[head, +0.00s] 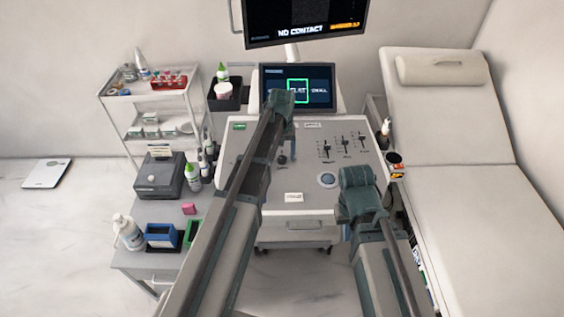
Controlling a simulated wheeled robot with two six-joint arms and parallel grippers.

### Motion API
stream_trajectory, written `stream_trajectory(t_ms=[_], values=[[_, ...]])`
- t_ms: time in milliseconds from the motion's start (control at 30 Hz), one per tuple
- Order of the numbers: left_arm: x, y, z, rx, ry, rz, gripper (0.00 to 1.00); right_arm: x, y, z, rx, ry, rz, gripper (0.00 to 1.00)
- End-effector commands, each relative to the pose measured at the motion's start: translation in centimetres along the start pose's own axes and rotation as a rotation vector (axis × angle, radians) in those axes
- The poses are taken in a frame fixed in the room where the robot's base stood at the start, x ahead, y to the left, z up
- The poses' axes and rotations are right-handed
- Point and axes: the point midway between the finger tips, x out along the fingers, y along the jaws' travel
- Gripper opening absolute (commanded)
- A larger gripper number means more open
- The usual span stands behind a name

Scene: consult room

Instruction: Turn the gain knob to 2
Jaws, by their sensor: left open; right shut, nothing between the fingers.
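The grey console panel (250,135) stands in front of me, with its small screen (298,86) behind it showing a green-framed box. A small dark knob (282,160) sits on the panel's left half; its label is too small to read, so I cannot tell whether it is the gain knob. My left gripper (288,152) points down right at this knob, open; whether its fingers are around or just above the knob is unclear. My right gripper (347,228) is shut and empty, low at the console's front right, with its fingertips mostly hidden.
Several sliders (345,146) and a blue trackball (327,180) are on the panel's right. A side table (190,208) with bottles and boxes stands left, a white shelf cart (150,95) behind it. An exam couch (455,170) is at right. A monitor (300,20) hangs above.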

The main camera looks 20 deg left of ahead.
Motion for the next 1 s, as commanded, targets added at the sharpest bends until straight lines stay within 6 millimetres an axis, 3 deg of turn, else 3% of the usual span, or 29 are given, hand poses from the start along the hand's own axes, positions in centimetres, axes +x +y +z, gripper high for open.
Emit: stream_trajectory(t_ms=[333, 733, 1000], values=[[0.40, 0.00, 0.00, 0.000, 0.000, 0.000, 0.72, 0.40, -0.04, -0.02, 0.000, 0.000, 0.000, 0.00], [0.41, -0.01, 0.00, 0.000, 0.000, 0.000, 0.00, 0.40, -0.04, -0.02, 0.000, 0.000, 0.000, 0.00], [0.41, 0.00, 0.00, 0.016, 0.000, 0.000, 0.00, 0.41, -0.04, -0.02, 0.000, 0.000, 0.000, 0.00]])
